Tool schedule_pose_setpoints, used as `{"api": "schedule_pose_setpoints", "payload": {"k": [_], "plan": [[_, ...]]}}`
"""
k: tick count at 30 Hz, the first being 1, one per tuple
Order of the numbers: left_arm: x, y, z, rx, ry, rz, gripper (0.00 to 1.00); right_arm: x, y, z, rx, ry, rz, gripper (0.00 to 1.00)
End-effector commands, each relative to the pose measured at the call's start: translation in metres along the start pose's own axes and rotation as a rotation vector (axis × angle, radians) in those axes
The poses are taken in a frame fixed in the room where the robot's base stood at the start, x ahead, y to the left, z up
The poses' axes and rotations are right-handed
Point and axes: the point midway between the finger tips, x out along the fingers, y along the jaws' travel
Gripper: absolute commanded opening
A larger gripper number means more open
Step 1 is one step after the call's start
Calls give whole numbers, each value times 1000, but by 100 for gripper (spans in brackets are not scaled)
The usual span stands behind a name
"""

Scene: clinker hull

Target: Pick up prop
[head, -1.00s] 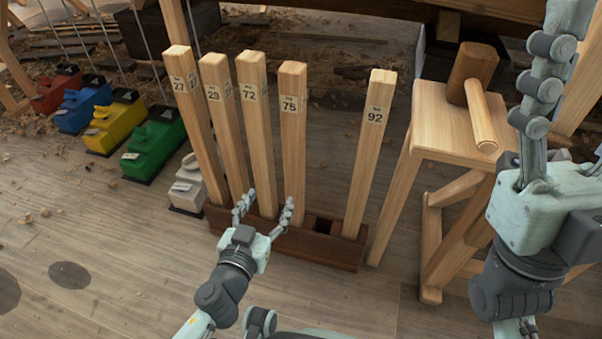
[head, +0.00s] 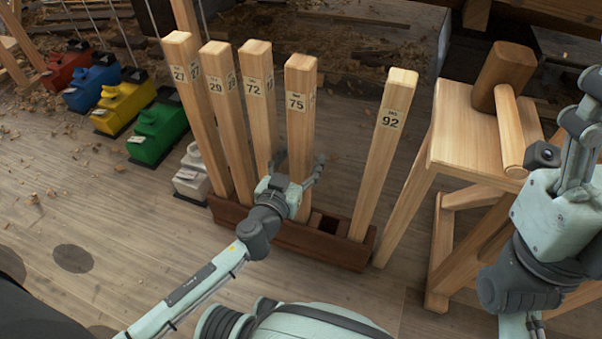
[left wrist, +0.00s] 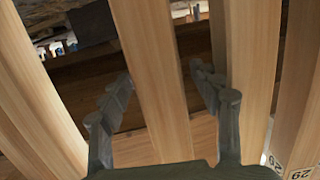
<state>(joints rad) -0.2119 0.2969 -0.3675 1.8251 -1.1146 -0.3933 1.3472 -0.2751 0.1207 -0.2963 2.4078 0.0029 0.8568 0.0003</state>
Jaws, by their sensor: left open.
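Several square wooden props stand upright in a dark brown slotted rack, tagged 27 (head: 196,110), 29 (head: 227,120), 72 (head: 257,115), 75 (head: 299,120) and 92 (head: 382,150). My left gripper (head: 298,164) is open, low at prop 75, with a finger on either side of its shaft. In the left wrist view, a prop shaft (left wrist: 157,70) rises between the two open fingers (left wrist: 165,98), and a 29 tag shows at the lower right. Contact cannot be told. My right gripper (head: 583,120) is raised at the right edge, partly cut off, and its opening is unclear.
The rack (head: 320,248) has an open slot between props 75 and 92. A wooden stool (head: 460,130) with a mallet (head: 502,75) stands at right. Red, blue, yellow, green and white blocks (head: 158,130) line the left.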

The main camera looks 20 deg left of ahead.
Motion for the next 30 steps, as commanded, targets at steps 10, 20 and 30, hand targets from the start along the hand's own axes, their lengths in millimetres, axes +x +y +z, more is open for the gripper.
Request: {"api": "schedule_pose_setpoints", "payload": {"k": [10, 20, 30], "plan": [[2, 0, 0, 0, 0, -1, 52, 0, 0, 0, 0, 1, 0, 62], [2, 0, 0, 0, 0, -1, 11, 0, 0, 0, 0, 0, 0, 62], [3, 0, -3, 0, 5, -1, 0, 0, 0, 0, 0, -1, 0, 62]]}}
